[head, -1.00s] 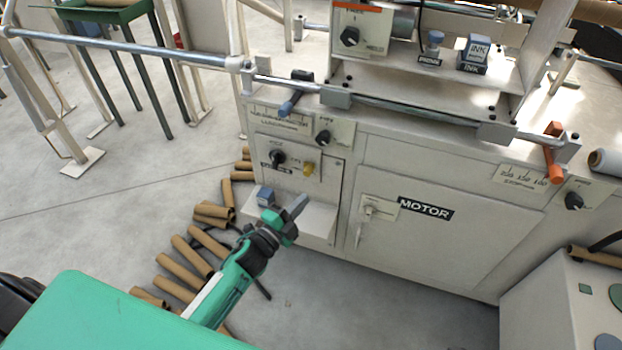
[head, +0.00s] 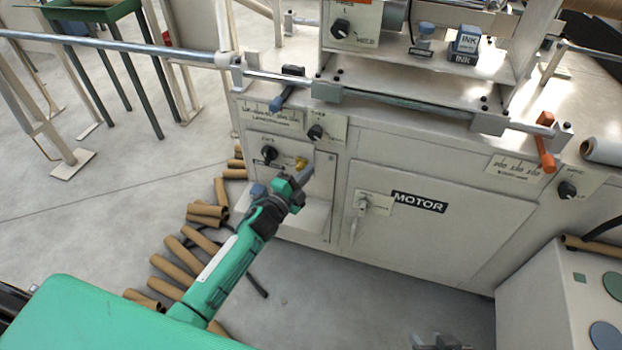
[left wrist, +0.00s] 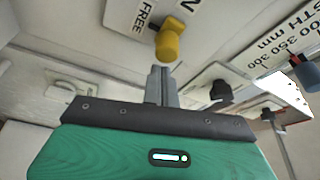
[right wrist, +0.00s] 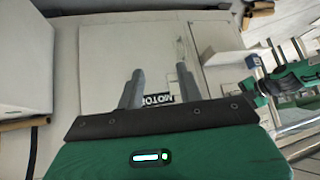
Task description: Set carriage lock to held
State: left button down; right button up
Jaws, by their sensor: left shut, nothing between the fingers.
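A yellow knob (head: 301,163) sits on the front panel of the machine, at the right of a black knob. In the left wrist view the yellow knob (left wrist: 169,42) stands out from a plate with the word FREE beside it; the rest of its lettering is cut off. My left gripper (head: 305,173) is shut and empty, its tips just in front of and below the yellow knob. In the left wrist view the shut fingers (left wrist: 160,72) point at the knob; whether they touch it I cannot tell. My right gripper (right wrist: 160,80) is open and empty, facing the MOTOR door.
Black knobs (head: 269,154) and (head: 316,132) are near the yellow one. A blue handle (head: 281,101) and an orange handle (head: 546,155) stick out along the rail. A shelf (head: 300,222) juts out below. Cardboard tubes (head: 182,254) lie on the floor at left.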

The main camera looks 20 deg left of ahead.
aim_at(296, 159)
pick_arm(q)
jog(key=shift+a+f, duration=0.15)
jog(key=shift+a, duration=0.3)
pick_arm(e)
jog(key=shift+s+a+f, duration=0.2)
jog(key=shift+s+f, duration=0.05)
jog(key=shift+f, duration=0.05)
jog(key=shift+w+r, duration=0.1)
pick_arm(q)
jog(key=a, duration=0.5)
jog(key=shift+w+a, duration=0.1)
jog(key=shift+w, duration=0.05)
pick_arm(e)
jog(key=shift+d+r+g, duration=0.3)
jog(key=shift+d+r, duration=0.1)
jog(key=shift+d, duration=0.2)
